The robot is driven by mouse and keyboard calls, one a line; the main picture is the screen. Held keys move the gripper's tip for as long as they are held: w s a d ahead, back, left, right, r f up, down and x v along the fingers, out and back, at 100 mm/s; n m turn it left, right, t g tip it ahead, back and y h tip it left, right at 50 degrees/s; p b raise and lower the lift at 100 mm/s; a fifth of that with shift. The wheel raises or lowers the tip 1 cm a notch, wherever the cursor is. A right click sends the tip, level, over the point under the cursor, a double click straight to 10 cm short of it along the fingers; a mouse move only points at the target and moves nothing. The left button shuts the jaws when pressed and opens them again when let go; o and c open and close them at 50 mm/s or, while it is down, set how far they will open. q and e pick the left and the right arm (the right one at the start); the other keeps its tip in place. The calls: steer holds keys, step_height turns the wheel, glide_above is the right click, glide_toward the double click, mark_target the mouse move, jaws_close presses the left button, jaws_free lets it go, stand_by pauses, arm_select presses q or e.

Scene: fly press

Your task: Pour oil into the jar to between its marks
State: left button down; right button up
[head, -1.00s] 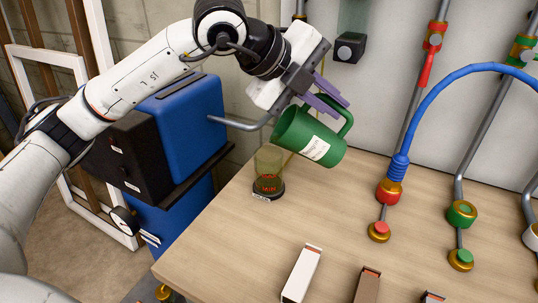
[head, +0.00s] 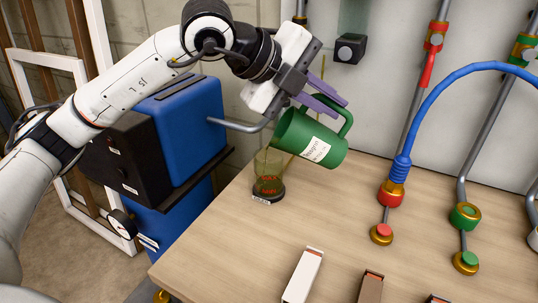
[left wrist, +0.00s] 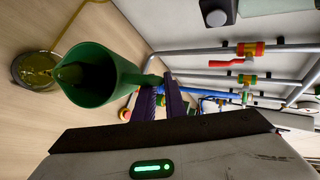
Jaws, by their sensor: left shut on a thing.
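A green jug (head: 312,137) with a white label hangs tilted, its mouth toward the left, beside and above the jar. My left gripper (head: 322,103) is shut on the jug's handle with purple fingers. The clear jar (head: 269,172) stands upright on a dark round base on the bench, with red marks on its side. It looks tinted yellowish; its exact liquid level is hard to read. My right gripper is not in view.
A thin yellow line (left wrist: 68,25) runs to the jar; whether it is a tube or a stream is unclear. A blue cabinet (head: 180,130) stands left of the wooden bench (head: 225,232). Pipes with coloured valves and a blue hose (head: 430,95) are at right. Boxes (head: 303,275) lie at the front.

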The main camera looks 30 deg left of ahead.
arm_select(q)
steer(key=shift+a+b, duration=0.15)
steer(key=shift+b, duration=0.3)
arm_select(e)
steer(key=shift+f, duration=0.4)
arm_select(q)
steer(key=shift+s+a+r+h+b, duration=0.1)
steer(key=shift+s+h+b, duration=0.05)
steer(key=shift+h+b, duration=0.15)
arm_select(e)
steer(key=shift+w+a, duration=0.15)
arm_select(q)
steer(key=shift+s+a+r+t+b, duration=0.1)
steer(key=shift+a+r+t+b, duration=0.1)
steer(key=shift+t+b, duration=0.15)
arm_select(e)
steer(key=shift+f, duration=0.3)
